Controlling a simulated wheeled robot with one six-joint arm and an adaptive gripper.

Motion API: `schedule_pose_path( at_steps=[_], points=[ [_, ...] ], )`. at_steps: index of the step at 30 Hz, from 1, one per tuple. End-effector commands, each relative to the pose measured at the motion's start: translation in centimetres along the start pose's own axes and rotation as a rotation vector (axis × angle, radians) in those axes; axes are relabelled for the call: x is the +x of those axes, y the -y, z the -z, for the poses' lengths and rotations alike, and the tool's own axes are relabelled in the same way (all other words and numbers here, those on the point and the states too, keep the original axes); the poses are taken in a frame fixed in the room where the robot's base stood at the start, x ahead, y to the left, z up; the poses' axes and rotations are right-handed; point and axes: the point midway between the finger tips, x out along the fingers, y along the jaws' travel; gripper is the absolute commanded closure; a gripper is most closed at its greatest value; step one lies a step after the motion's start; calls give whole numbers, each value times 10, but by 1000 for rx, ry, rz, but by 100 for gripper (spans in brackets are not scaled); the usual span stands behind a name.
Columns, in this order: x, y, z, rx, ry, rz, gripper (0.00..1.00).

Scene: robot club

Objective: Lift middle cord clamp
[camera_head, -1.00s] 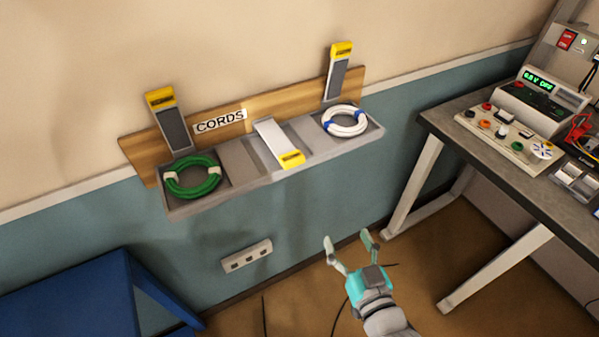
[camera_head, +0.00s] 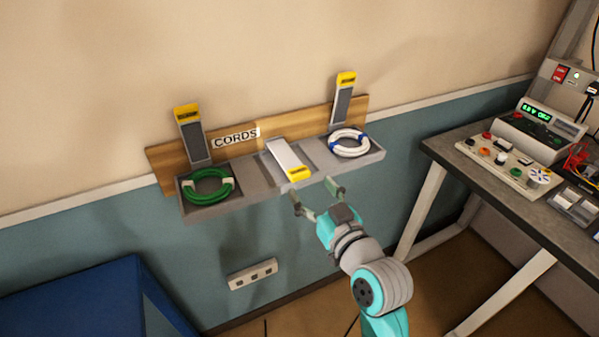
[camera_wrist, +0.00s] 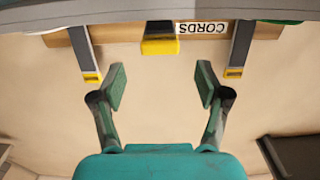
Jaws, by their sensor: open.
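The middle cord clamp (camera_head: 287,161) is a pale flap with a yellow end, lowered over the middle of the grey cord shelf (camera_head: 247,183). The left clamp (camera_head: 191,135) and the right clamp (camera_head: 343,99) stand raised against the wooden board. My gripper (camera_head: 318,193) is open and empty, just in front of and below the shelf, slightly right of the middle clamp's yellow end. In the wrist view the middle clamp's yellow end (camera_wrist: 160,46) appears beyond and between my open fingertips (camera_wrist: 161,87), not touching them.
A green cord coil (camera_head: 207,186) lies in the left compartment and a white coil (camera_head: 348,143) in the right. A CORDS label (camera_head: 236,138) is on the board. A workbench (camera_head: 480,185) with instruments stands at right, a blue surface (camera_head: 80,305) at lower left.

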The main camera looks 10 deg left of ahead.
Motion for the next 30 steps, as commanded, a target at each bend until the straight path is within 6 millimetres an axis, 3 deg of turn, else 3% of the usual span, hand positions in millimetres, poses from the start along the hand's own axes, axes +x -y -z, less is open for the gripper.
schedule_pose_path(
  at_steps=[6,12,24,26,30],
  points=[
    [39,0,1,0,-1,1,25],
    [61,0,0,1,-1,0,25],
    [68,0,0,1,-1,-1,25],
    [68,0,0,1,-1,-1,35],
    [68,0,0,1,0,-1,70]
  ],
)
